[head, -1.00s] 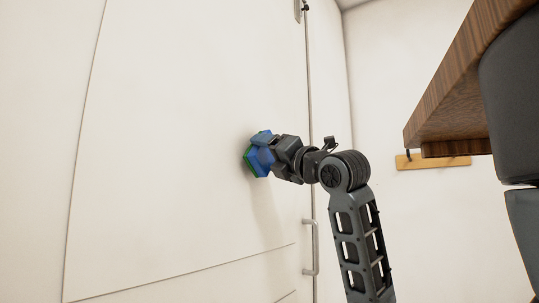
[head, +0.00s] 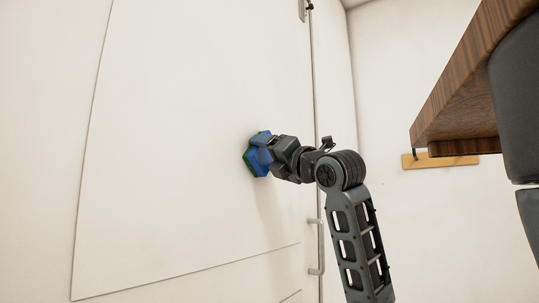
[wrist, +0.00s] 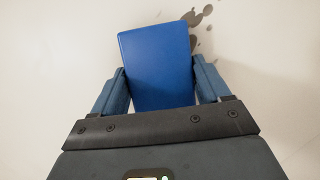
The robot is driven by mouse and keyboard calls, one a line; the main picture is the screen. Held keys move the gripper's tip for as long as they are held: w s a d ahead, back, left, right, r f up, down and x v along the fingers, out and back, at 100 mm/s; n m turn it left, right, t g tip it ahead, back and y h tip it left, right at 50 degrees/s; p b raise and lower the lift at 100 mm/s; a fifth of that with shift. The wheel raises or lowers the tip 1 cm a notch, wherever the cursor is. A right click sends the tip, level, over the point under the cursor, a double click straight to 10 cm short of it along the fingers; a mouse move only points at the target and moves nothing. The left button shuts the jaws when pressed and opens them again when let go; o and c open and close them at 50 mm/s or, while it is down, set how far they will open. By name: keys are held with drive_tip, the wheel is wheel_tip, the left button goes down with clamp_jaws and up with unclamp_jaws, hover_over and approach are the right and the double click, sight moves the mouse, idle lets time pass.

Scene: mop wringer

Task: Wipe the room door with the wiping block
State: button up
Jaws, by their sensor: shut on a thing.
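My gripper (head: 264,153) is shut on the wiping block (head: 254,163), which is blue with a green edge in the head view. The block also shows in the wrist view (wrist: 158,65) as a blue slab between the two fingers (wrist: 162,88). The white room door (head: 180,150) fills the left and middle of the head view. The block is at the door's surface; I cannot tell for sure whether it touches. Dark grey spots (wrist: 198,20) show on the white surface beside the block's upper right in the wrist view. The block hides part of that surface.
The door's handle (head: 318,246) is a vertical bar near its right edge, below my gripper. A wooden table or shelf (head: 470,85) juts in at the upper right, with a dark grey object beside it. A wooden rail (head: 440,161) is on the right wall.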

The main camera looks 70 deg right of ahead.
drive_tip(key=s+d+b, duration=0.2)
drive_tip(key=d, duration=0.8)
drive_tip(key=shift+s+d, duration=0.15)
drive_tip(key=shift+d, duration=0.05)
idle(0.9)
drive_tip(key=shift+w+a+b, duration=0.15)
drive_tip(key=shift+w+a, duration=0.3)
drive_tip(key=shift+a, duration=1.3)
drive_tip(key=shift+w+a+b, duration=0.2)
drive_tip(key=shift+w+a, duration=0.25)
drive_tip(key=shift+a, duration=1.25)
drive_tip(key=shift+w+a+b, duration=0.15)
drive_tip(key=shift+w+a, duration=0.3)
drive_tip(key=shift+a, duration=1.3)
drive_tip(key=s+a, duration=0.1)
drive_tip(key=s, duration=0.5)
drive_tip(key=shift+a, duration=0.15)
